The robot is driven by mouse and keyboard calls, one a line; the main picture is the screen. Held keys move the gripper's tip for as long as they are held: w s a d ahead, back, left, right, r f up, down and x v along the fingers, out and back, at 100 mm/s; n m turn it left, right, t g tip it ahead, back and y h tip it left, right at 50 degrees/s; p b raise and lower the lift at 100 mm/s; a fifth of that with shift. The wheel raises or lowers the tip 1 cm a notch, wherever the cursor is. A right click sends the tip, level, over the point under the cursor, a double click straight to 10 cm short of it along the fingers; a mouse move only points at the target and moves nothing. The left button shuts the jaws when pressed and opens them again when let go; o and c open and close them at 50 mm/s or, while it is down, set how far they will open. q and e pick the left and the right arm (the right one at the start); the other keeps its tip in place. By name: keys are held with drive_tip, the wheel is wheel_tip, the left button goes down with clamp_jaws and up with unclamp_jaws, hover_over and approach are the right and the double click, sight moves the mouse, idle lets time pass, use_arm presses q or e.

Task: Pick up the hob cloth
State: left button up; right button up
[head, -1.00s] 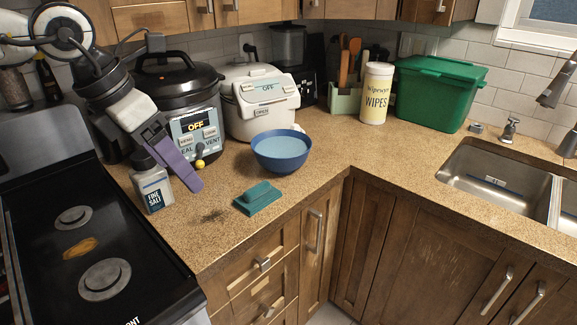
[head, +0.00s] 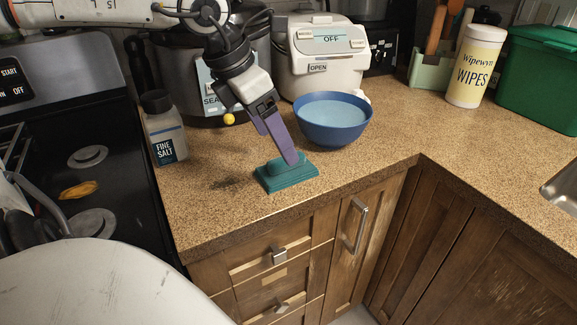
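The hob cloth appears to be the folded teal block (head: 275,180) on the speckled countertop, close to its front edge. It has a broad flat base and a narrower raised part on top. My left gripper (head: 292,162) reaches down to it from above, its purple fingers angled to the right. The fingertips are at the raised part and cover some of it. The fingers overlap from this side, so I cannot tell whether they are closed on it. The cloth still rests on the counter. My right gripper is not in view.
A blue bowl (head: 333,120) stands close behind and right of the cloth. A salt bottle (head: 164,132) stands to the left, beside the black hob (head: 107,165) with its orange-yellow patch (head: 79,190). Cookers stand behind. The counter to the right of the cloth is clear.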

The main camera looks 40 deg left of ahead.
sight(286, 166)
use_arm(q)
drive_tip(key=shift+d+x, duration=0.15)
drive_tip(key=shift+x, duration=1.55)
drive_tip(key=shift+d+x, duration=0.1)
drive_tip(key=shift+x, duration=1.6)
